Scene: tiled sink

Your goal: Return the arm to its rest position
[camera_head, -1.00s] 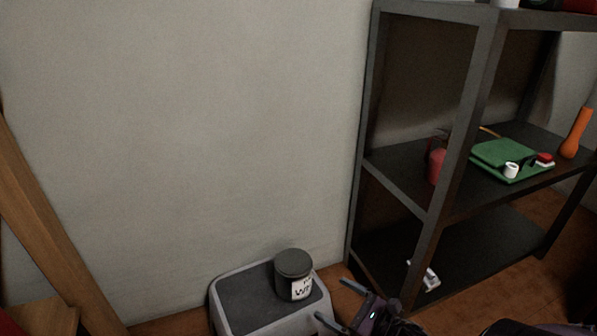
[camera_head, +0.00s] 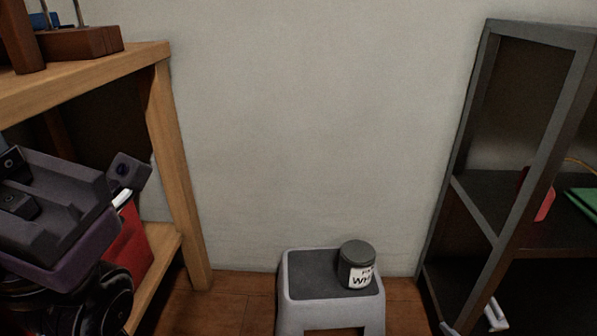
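A dark purple and black part of my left arm, at its gripper end (camera_head: 60,205), fills the lower left of the head view, in front of the wooden workbench. Its fingertips cannot be made out, so I cannot tell whether it is open or holds anything. My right gripper and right arm are out of view. A dark-lidded jar with a white label (camera_head: 357,266) stands upright on the right part of a grey step stool (camera_head: 297,285). Nothing touches the jar except the stool top.
The wooden workbench (camera_head: 165,130) stands at the left, with a red object (camera_head: 133,245) on its lower shelf, partly hidden by my arm. A dark metal shelf (camera_head: 470,120) stands at the right, holding a red item (camera_head: 543,200) and a green item (camera_head: 584,203). Bare wall lies between.

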